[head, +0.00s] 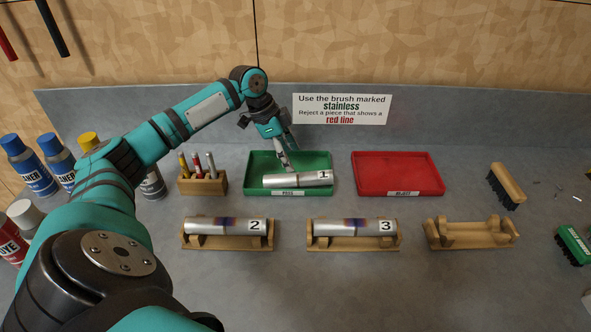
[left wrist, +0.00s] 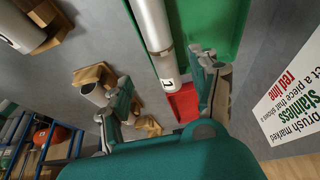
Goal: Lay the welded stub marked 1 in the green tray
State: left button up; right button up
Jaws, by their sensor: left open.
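The welded stub marked 1 (head: 297,180) is a silver tube lying in the green tray (head: 250,158), towards its front side. It also shows in the left wrist view (left wrist: 152,27), between the open fingers. My left gripper (head: 284,163) is above the green tray, just behind and over the stub. Its fingers are apart in the left wrist view (left wrist: 163,95), and nothing is held between them. I cannot tell whether a finger touches the stub. My right gripper is not in view.
Stub 2 (head: 212,226) and stub 3 (head: 340,227) rest on wooden cradles in front. A third cradle (head: 470,235) is empty. The red tray (head: 398,174) is empty at the right. A pen holder (head: 203,185) stands left of the green tray. Brushes (head: 507,186) lie far right.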

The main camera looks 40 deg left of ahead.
pick_arm(q)
jog(key=v, duration=0.5)
jog(key=shift+s+a+r+b, duration=0.1)
jog(key=shift+a+r+b, duration=0.05)
jog(key=shift+r+b, duration=0.2)
